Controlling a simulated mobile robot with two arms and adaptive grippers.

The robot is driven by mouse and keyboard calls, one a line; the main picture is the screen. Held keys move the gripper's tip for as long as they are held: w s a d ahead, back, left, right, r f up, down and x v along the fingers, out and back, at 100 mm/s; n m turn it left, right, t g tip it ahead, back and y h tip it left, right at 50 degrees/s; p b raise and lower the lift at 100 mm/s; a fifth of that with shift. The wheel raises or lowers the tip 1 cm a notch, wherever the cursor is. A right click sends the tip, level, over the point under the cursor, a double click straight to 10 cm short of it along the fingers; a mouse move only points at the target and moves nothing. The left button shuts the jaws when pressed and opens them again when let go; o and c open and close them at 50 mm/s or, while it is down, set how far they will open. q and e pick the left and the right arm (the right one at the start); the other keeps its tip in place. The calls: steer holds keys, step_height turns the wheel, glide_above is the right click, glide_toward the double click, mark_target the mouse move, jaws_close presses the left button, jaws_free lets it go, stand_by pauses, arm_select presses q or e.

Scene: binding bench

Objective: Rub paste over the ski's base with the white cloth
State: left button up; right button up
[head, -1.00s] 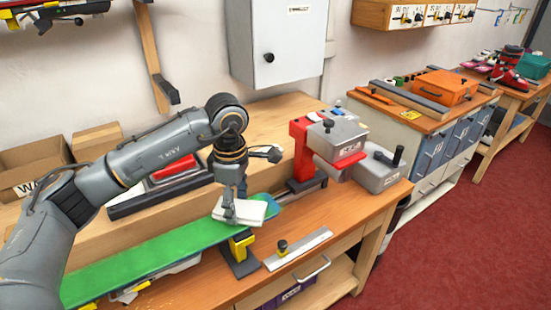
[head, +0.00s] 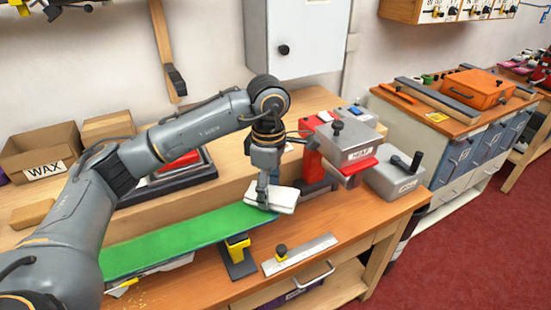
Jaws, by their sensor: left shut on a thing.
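The ski (head: 185,236) lies along the bench with its green base facing up, resting on a black and yellow vise (head: 238,255). My left gripper (head: 264,203) is shut on the white cloth (head: 285,198), over the right end of the ski. The cloth appears to lie on the base there, and it hides the ski's tip. I cannot make out any paste on the green surface. My right gripper is not in view.
A red and grey machine (head: 345,145) stands on the bench just right of the cloth. A metal scraper bar (head: 300,254) with a black knob lies in front of the ski. A WAX box (head: 40,150) stands at the back left. The front bench edge is near the scraper.

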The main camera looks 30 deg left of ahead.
arm_select(q)
steer(key=r, duration=0.1)
steer(key=r+p, duration=0.1)
steer(key=r, duration=0.1)
steer(key=shift+s+a+r, duration=0.2)
steer(key=shift+s+r, duration=0.05)
steer(key=shift+s, duration=0.05)
steer(key=shift+r+p, duration=0.35)
steer(key=shift+r, duration=0.05)
steer(key=shift+w+r+p, duration=0.15)
steer(key=shift+r+p, duration=0.3)
steer(key=shift+r, duration=0.25)
steer(key=shift+r+p, duration=0.4)
steer(key=shift+r, duration=0.35)
